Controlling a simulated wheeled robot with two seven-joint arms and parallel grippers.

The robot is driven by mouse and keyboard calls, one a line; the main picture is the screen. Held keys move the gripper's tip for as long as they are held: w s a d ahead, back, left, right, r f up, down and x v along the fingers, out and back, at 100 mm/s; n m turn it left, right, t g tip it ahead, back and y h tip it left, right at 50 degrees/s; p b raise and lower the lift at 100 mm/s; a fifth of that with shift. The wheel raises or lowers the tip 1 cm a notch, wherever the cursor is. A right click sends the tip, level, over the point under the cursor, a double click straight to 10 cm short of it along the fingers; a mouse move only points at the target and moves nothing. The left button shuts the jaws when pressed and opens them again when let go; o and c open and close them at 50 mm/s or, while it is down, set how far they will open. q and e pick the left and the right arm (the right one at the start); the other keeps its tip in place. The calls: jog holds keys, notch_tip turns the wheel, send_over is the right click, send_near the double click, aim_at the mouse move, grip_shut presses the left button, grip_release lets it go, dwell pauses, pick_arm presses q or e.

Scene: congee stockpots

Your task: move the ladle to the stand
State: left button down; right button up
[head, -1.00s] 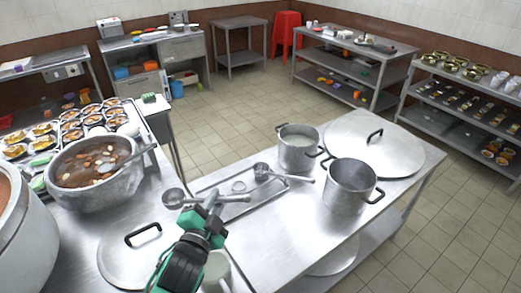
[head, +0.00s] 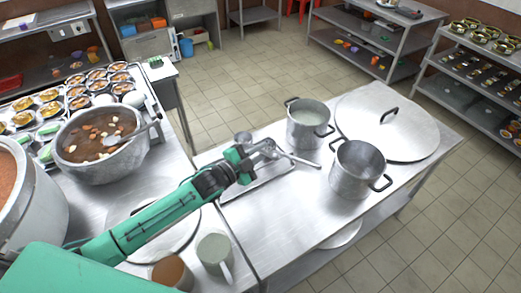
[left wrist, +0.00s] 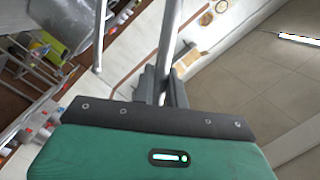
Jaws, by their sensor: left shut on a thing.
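In the left wrist view a metal handle (left wrist: 172,30) runs up from between the fingers (left wrist: 160,84). The gripper is over the shallow rectangular metal tray (head: 237,193), which looks like the stand. A second ladle (head: 300,160) lies across the tray's right part, close beside the gripper. I cannot tell whether the held ladle touches the tray. My right gripper is not in view.
A pot of white liquid (head: 309,137) and an empty pot (head: 352,186) stand right of the tray. A large lid (head: 400,140) lies behind them. A stew pot (head: 75,165) stands at left, two mugs (head: 214,262) in front. The counter front of the tray is clear.

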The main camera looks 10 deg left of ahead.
pick_arm(q)
jog(key=shift+f+b, duration=0.35)
jog(key=shift+f, duration=0.35)
notch_tip(320, 180, down, 8)
jog(key=b, duration=0.5)
jog(key=shift+r+b, duration=0.25)
jog(key=shift+b, duration=0.05)
jog(key=shift+s+a, duration=0.1)
jog(key=shift+s, duration=0.05)
jog(key=shift+f, duration=0.35)
jog(key=c, duration=1.3)
grip_release()
jog(key=shift+c, duration=0.2)
